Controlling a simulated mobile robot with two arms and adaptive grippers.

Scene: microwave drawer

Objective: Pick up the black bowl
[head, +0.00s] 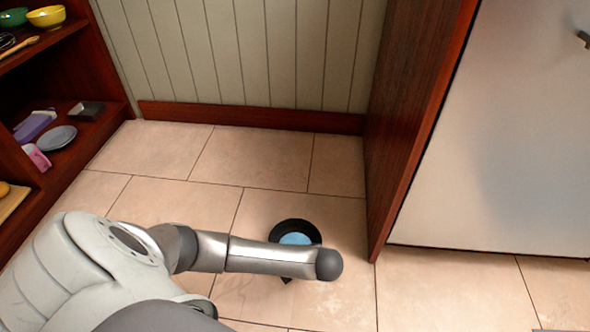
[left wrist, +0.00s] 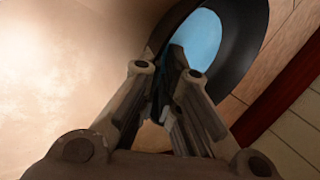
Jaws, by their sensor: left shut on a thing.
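The black bowl (head: 281,229), with a light blue inside, shows just behind my left arm's end link in the head view. The link hides its near part. In the left wrist view the bowl (left wrist: 241,66) is at the top right, with its dark rim reaching my fingers. My left gripper (left wrist: 168,82) is shut on the bowl's rim. In the head view the gripper is mostly hidden under the arm. I cannot tell whether the bowl touches the floor. My right gripper is not in view.
A reddish wood shelf unit (head: 88,96) with bowls and other small items stands at the left. A wood side panel (head: 410,110) and a pale appliance front (head: 495,140) stand at the right. The tiled floor (head: 255,160) behind the bowl is clear up to the wall.

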